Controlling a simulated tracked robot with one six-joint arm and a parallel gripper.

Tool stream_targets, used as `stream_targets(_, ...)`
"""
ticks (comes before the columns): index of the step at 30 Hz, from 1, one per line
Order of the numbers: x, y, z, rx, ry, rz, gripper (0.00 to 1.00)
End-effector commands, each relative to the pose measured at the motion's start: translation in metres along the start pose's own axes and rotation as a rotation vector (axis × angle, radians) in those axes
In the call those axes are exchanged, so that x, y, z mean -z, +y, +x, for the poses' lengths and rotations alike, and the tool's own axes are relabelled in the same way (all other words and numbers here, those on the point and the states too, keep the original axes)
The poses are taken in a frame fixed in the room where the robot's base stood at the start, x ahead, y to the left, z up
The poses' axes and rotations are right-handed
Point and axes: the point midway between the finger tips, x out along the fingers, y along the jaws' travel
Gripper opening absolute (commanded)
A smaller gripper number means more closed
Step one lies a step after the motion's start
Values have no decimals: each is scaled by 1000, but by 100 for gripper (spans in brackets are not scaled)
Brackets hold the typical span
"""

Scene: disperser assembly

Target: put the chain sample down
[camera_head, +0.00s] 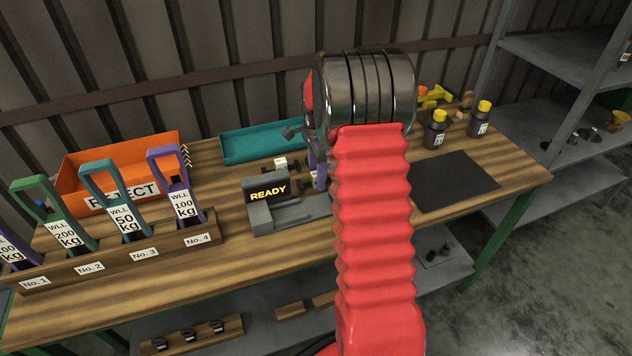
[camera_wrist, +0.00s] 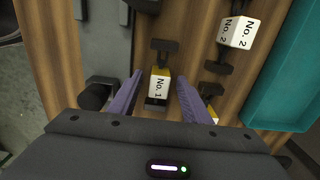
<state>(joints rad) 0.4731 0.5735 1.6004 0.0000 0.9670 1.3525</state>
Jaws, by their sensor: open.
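A small sample labelled No. 1 (camera_wrist: 158,84), with a white and yellow middle and black ends, lies on the wooden bench in the wrist view. I take it as the chain sample; no chain links can be made out. My gripper (camera_wrist: 160,76) is open, with one purple finger on each side of this sample and visible gaps between. How high the fingers are above the bench is hard to tell. In the head view my arm hides most of the gripper; one purple finger (camera_head: 318,168) shows beside the grey READY device (camera_head: 268,192).
Another sample, No. 2 (camera_wrist: 236,32), lies to the right, before a teal tray (camera_wrist: 285,80). An orange REJECT bin (camera_head: 120,170) and a rack of labelled handles (camera_head: 120,258) stand on the left. A dark mat (camera_head: 455,180) and yellow-capped bottles (camera_head: 436,130) are on the right.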

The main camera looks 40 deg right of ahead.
Motion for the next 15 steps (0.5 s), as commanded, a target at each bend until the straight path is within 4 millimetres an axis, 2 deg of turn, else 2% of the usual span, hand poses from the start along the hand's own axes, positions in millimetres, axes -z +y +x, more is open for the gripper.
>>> stream_targets(13, 0, 0, 0, 0, 0, 0, 44)
stream_targets(15, 0, 0, 0, 0, 0, 0, 40)
